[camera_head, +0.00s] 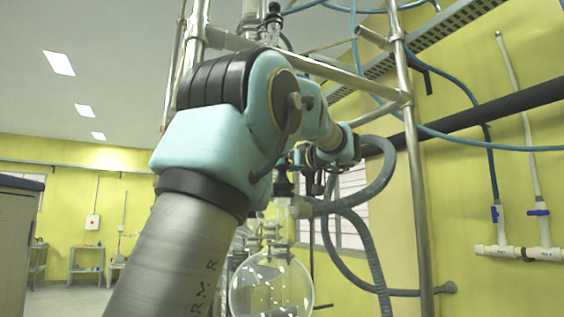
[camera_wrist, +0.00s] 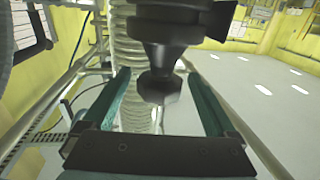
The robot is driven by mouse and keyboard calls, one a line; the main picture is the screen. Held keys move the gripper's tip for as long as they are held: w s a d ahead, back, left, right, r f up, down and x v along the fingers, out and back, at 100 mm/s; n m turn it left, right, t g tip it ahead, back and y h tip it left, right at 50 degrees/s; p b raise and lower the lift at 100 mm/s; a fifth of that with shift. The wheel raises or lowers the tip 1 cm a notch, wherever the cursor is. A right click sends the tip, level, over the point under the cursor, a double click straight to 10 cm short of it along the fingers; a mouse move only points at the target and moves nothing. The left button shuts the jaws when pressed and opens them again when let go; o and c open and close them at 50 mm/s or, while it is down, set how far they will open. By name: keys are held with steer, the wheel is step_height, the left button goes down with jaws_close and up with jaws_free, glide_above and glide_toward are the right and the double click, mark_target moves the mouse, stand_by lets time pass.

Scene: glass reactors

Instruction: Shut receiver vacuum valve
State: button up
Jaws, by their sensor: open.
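A black valve-like fitting with a narrower knob (camera_wrist: 160,86) fills the upper middle of the wrist view; I take it for the receiver vacuum valve, though no label shows. My gripper (camera_wrist: 158,76) is open, with one teal finger on each side of the knob. A gap shows on both sides, so the fingers seem apart from it. In the head view my arm hides most of this spot. A black fitting (camera_head: 283,186) shows just below my wrist, above the round glass receiver flask (camera_head: 271,288).
A ribbed grey hose (camera_head: 372,250) loops close to the right of my wrist. Metal frame posts (camera_head: 411,150) and crossbars surround the glassware. Blue-handled wall valves (camera_head: 538,213) are far right. A ribbed translucent tube (camera_wrist: 131,60) runs behind the knob.

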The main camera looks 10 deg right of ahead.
steer(key=shift+w, duration=0.15)
steer(key=shift+c, duration=0.3)
steer(key=shift+f, duration=0.1)
steer(key=c, duration=1.3)
